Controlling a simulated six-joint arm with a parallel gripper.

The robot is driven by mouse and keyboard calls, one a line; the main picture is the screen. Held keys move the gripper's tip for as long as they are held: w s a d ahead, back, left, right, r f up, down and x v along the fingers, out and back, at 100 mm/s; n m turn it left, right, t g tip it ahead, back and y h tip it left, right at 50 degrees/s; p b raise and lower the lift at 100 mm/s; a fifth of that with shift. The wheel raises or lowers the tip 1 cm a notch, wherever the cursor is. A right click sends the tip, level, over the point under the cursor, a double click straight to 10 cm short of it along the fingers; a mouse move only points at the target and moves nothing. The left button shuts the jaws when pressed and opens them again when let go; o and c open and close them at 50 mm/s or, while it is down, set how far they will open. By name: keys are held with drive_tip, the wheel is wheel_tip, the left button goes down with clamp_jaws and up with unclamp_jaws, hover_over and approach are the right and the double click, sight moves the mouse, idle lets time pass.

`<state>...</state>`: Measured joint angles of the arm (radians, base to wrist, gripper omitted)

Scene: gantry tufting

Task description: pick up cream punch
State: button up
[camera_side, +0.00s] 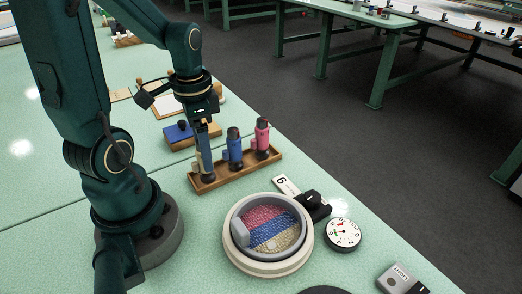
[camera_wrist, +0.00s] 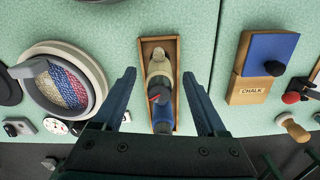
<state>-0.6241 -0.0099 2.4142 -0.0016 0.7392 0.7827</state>
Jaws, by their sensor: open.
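The cream punch (camera_wrist: 158,66) stands at the near-arm end of a small wooden tray (camera_wrist: 146,48), seen from above in the wrist view. In the side view only a cream sliver of it (camera_side: 197,162) shows behind my gripper (camera_side: 206,158). My gripper (camera_wrist: 157,76) is open, one finger on each side of the tray, with the cream punch between them and gaps to both fingers. A blue punch (camera_side: 234,148) stands beside it, and a pink punch (camera_side: 262,135) is at the tray's far end. Whether the fingertips reach down to the punch's height is unclear.
A round tufting hoop (camera_side: 235,262) with pink, blue and cream fill lies in front of the tray. A dial (camera_side: 343,234) and a number 6 tag (camera_side: 286,186) are beside it. A blue-topped chalk block (camera_wrist: 270,52) lies on the tray's other side.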

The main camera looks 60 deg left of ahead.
drive_tip(key=shift+f, duration=0.25)
clamp_jaws()
drive_tip(key=shift+r, duration=0.15)
wheel_tip(320, 180, up, 10)
drive_tip(key=shift+f, duration=0.1)
idle(0.6)
